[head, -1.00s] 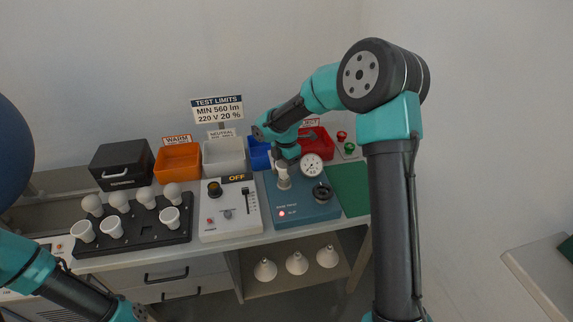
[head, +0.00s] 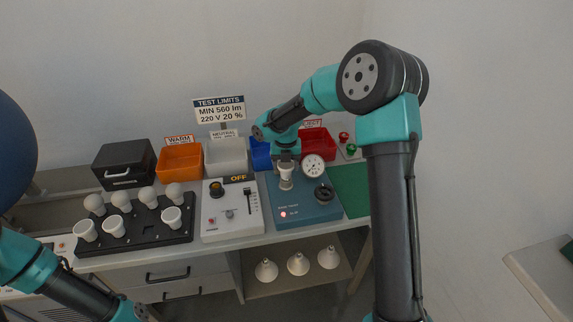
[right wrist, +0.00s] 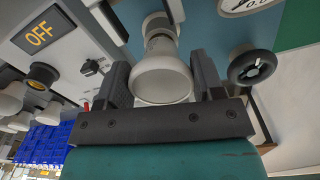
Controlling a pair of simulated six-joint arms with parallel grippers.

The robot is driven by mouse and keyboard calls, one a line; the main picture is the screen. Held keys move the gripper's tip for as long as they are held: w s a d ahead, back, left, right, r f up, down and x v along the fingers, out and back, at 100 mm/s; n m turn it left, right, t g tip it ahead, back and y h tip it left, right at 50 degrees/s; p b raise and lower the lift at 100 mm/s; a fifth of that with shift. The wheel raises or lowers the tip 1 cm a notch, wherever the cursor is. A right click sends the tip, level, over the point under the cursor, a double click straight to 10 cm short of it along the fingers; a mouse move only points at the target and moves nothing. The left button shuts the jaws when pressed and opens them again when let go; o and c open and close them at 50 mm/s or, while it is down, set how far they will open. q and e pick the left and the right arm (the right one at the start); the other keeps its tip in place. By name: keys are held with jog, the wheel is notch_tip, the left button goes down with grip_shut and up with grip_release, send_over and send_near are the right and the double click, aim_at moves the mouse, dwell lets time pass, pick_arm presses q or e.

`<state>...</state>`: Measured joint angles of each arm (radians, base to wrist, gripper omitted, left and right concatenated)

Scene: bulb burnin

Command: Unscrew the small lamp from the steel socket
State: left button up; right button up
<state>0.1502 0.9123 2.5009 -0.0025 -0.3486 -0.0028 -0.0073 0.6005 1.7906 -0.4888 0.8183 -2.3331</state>
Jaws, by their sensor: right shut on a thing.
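The small lamp (head: 286,170) is white with a flared reflector head. It stands upright in the steel socket (head: 286,185) on the blue tester box. My right gripper (head: 286,161) is at the lamp's head from above and behind. In the right wrist view the lamp (right wrist: 162,82) lies between the two dark fingers of my right gripper (right wrist: 160,68), which is shut on it. The steel socket (right wrist: 160,40) shows beyond the lamp; how far the thread sits in it is hidden. My left arm shows at the lower left, but its gripper is out of view.
The blue tester (head: 304,212) carries a dial gauge (head: 312,166) and a black knob (head: 324,193) close right of the lamp. A grey control box (head: 231,222) reading OFF stands left. Bins stand behind. A black rack (head: 140,232) holds several bulbs. The green mat (head: 352,188) is bare.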

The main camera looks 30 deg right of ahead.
jog(key=n, duration=0.4)
jog(key=shift+w+a, duration=0.15)
jog(key=shift+w, duration=0.05)
jog(key=o, duration=0.8)
jog(key=m, duration=0.5)
jog(key=shift+s+d, duration=0.2)
jog(key=m, duration=0.6)
jog(key=shift+s+d, duration=0.15)
jog(key=shift+s, duration=0.05)
jog(key=m, duration=0.6)
jog(key=shift+s+d, duration=0.1)
jog(key=shift+s, duration=0.1)
jog(key=m, duration=0.5)
jog(key=shift+s+d+m, duration=0.15)
jog(key=shift+m, duration=0.25)
